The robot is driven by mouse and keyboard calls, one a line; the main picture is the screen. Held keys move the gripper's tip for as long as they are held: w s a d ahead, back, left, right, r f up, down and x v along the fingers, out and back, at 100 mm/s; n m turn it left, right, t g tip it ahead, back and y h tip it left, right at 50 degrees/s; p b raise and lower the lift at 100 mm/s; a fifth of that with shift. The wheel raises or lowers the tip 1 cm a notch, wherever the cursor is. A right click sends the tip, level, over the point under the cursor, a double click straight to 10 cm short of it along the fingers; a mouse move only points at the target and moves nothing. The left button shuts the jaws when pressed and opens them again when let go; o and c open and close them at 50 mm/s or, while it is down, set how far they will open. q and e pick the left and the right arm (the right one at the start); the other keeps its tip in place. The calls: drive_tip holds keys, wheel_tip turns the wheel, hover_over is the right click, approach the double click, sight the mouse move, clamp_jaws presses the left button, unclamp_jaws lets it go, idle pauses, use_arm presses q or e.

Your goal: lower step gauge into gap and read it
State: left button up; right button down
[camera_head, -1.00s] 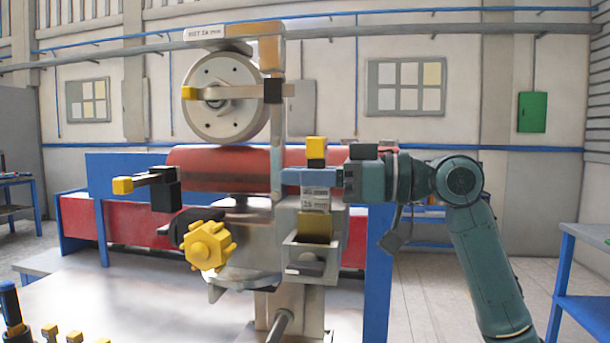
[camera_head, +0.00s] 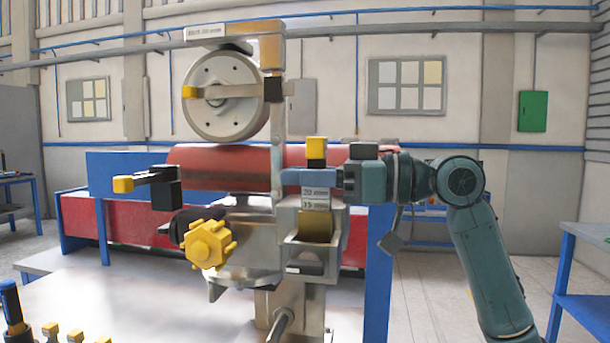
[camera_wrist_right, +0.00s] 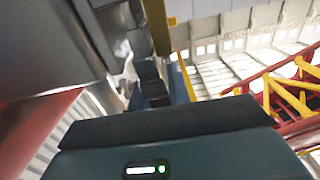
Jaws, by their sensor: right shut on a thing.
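The step gauge, with its yellow and black top (camera_head: 316,148), is upright in my right gripper (camera_head: 308,177). The gripper's blue fingers are shut on it just below the black part. Its stepped lower part with white number labels (camera_head: 316,198) hangs below the fingers; the numbers are too blurred to read surely. Beneath it, a yellow face (camera_head: 315,227) shows at the open-topped metal box (camera_head: 309,258); I cannot tell how deep the gauge sits there. In the right wrist view, the dark fingers (camera_wrist_right: 151,82) are close together beside a yellow strip (camera_wrist_right: 157,28). My left gripper is not in view.
A grey wheel (camera_head: 226,97) stands over a red roller (camera_head: 220,168), beside a metal upright (camera_head: 277,150). A yellow knob (camera_head: 209,245) and a black block with a yellow tip (camera_head: 124,184) stick out at left. Small yellow-topped pieces (camera_head: 76,336) stand at bottom left.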

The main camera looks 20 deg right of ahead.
use_arm(q)
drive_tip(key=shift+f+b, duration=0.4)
drive_tip(key=shift+b, duration=0.15)
use_arm(e)
drive_tip(key=shift+f, duration=0.7)
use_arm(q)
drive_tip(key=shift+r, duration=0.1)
use_arm(e)
drive_tip(key=shift+s, duration=0.1)
idle(0.6)
